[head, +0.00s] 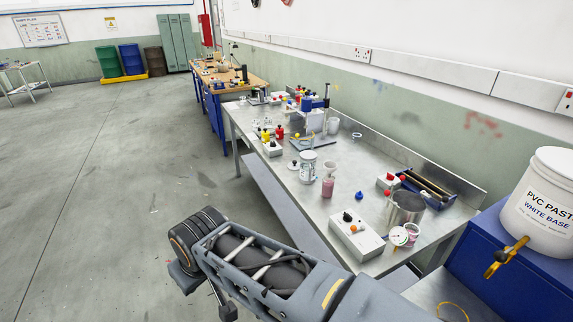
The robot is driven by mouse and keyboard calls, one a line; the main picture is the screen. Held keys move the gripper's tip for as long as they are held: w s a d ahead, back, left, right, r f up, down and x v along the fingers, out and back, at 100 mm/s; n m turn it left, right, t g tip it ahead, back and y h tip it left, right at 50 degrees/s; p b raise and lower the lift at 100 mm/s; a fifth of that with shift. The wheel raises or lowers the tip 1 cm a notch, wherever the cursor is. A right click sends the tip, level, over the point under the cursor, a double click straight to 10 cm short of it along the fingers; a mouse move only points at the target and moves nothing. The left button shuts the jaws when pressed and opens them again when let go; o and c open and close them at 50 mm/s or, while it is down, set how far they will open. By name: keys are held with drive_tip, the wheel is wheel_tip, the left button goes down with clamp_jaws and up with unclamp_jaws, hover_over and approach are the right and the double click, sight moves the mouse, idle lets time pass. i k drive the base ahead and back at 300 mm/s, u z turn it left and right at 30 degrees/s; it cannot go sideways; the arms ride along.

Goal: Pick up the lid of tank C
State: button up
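A small white tank (308,169) with dark print stands on the steel bench. The print is too small to read, so I cannot tell whether it is tank C. A white disc-shaped lid with a dark knob (293,165) lies on the bench just left of this tank, apart from it. I cannot tell which tank it belongs to. My arm reaches across the bottom of the head view, in front of the bench and well short of the tank and lid. My gripper's fingers do not show.
The steel bench (345,160) also bears a clear jar with pink contents (328,182), a grey control box (356,236), a steel pot (406,208), a dial gauge (399,236) and a blue tray (428,187). A white paste bucket (543,205) stands at right.

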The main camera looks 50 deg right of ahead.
sight(294, 166)
drive_tip(key=z, duration=0.1)
drive_tip(key=i, duration=1.9)
drive_tip(key=z, duration=1.2)
drive_tip(key=i, duration=1.15)
drive_tip(key=z, duration=1.4)
drive_tip(key=i, duration=0.35)
drive_tip(key=z, duration=0.25)
